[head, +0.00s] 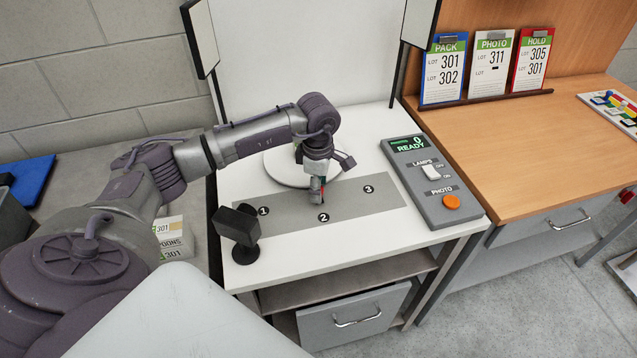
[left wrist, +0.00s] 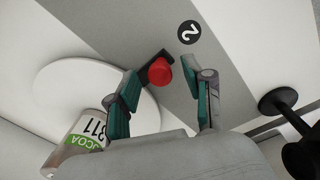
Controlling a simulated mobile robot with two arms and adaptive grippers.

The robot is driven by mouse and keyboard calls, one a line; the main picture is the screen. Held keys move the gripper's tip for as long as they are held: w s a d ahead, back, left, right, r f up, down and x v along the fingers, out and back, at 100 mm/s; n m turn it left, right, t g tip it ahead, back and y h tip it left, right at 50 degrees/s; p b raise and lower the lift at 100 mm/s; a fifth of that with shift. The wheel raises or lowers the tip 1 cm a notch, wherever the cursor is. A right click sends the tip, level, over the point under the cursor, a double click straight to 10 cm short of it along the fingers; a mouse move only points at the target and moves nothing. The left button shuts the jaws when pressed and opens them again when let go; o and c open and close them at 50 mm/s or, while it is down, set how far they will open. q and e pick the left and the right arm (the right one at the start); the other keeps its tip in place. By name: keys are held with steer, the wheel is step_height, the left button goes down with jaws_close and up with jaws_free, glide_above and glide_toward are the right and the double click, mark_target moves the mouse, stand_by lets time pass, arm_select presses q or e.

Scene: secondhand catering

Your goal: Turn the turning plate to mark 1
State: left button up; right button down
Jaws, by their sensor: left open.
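The turning plate (head: 275,168) is a round white disc on the white table, partly hidden behind my left arm; it also shows in the left wrist view (left wrist: 62,78). A jar with a COCOA 311 label (left wrist: 92,128) stands on it. A red knob (left wrist: 160,71) sits by a dark bar at the plate's edge, near mark 2 (head: 323,217). Mark 1 (head: 263,211) lies to the left on the grey strip. My left gripper (head: 318,194) is open, its fingers on either side of the knob; I cannot tell whether they touch it. My right gripper is not in view.
A black camera-like box on a stand (head: 238,226) stands by mark 1. A grey control panel (head: 434,186) reading READY, with a lamp switch and orange photo button, is at the right. Mark 3 (head: 368,189) and the strip's right part are clear. Two upright panels flank the table's back.

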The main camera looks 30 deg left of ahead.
arm_select(q)
jaws_close()
stand_by(0.3)
steer(key=shift+s+a, duration=0.1)
steer(key=shift+a, duration=0.05)
steer(key=shift+s+a+f+m+b, duration=0.1)
steer(key=shift+s+a+m+b, duration=1.05)
steer(key=shift+b, duration=0.2)
steer(key=shift+s+a+m+b, duration=0.4)
steer(key=shift+a+m+b, duration=0.2)
steer(key=shift+a+m, duration=0.1)
steer(key=shift+s+a+m+b, duration=0.35)
steer(key=shift+a+m+b, duration=0.2)
steer(key=shift+a+b, duration=0.1)
steer(key=shift+s+a+m+b, duration=0.25)
steer(key=shift+a+m+b, duration=0.2)
steer(key=shift+a, duration=0.2)
steer(key=shift+s+a+m+b, duration=0.2)
steer(key=shift+a+m+b, duration=0.25)
steer(key=shift+a, duration=0.15)
steer(key=shift+s+a+r+m+b, duration=0.15)
steer(key=shift+a+m+b, duration=0.25)
steer(key=shift+a+m, duration=0.3)
steer(key=shift+s+a+r+m+b, duration=0.1)
steer(key=shift+a+m+b, duration=0.35)
steer(key=shift+a, duration=0.35)
